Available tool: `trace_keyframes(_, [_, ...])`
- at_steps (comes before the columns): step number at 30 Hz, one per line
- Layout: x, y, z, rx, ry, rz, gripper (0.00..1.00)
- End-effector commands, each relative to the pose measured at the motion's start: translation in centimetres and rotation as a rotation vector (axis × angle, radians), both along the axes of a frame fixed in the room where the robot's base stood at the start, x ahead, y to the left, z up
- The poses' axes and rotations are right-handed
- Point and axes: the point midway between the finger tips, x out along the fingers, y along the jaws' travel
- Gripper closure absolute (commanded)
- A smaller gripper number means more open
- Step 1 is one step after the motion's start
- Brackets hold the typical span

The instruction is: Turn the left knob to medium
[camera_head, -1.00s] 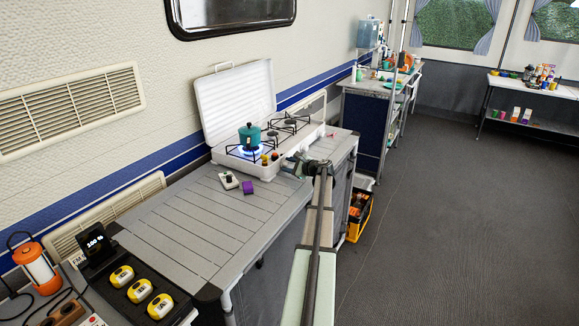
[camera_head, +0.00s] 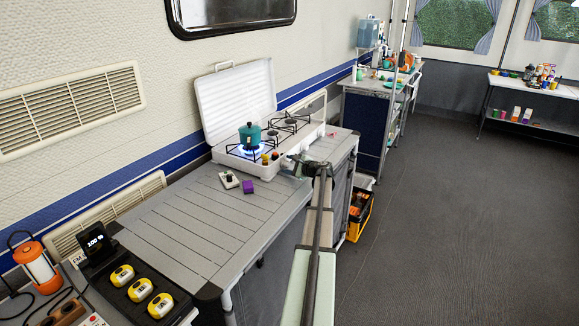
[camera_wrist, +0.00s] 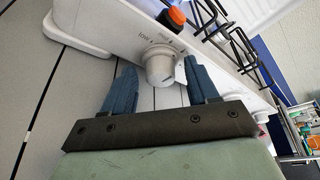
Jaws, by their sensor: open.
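The white camp stove (camera_head: 268,172) stands on the slatted table with its lid up. A teal pot (camera_head: 250,135) sits over a blue flame on its left burner. In the wrist view, a white round knob (camera_wrist: 160,68) sticks out of the stove's front panel near its left end, with small markings beside it. My gripper (camera_wrist: 160,82) is open, with one blue finger on each side of this knob. I cannot tell whether the fingers touch it. In the head view my gripper (camera_head: 297,161) is at the stove's front edge and hides the knob.
An orange-topped small container (camera_wrist: 173,18) stands on the stove just above the knob, beside the black pot grate (camera_wrist: 215,35). The table's left part is clear.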

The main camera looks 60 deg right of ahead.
Motion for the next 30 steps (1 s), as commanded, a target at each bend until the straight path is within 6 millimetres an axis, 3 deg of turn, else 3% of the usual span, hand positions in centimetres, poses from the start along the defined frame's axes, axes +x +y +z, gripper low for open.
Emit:
trace_keyframes(7, [-2.2,0.8,0.7,0.0,0.0,-0.001,0.41])
trace_keyframes(21, [-10.4,2.9,3.0,0.0,0.0,-0.001,0.41])
trace_keyframes(30, [-12.7,3.5,3.6,0.0,0.0,0.0,0.41])
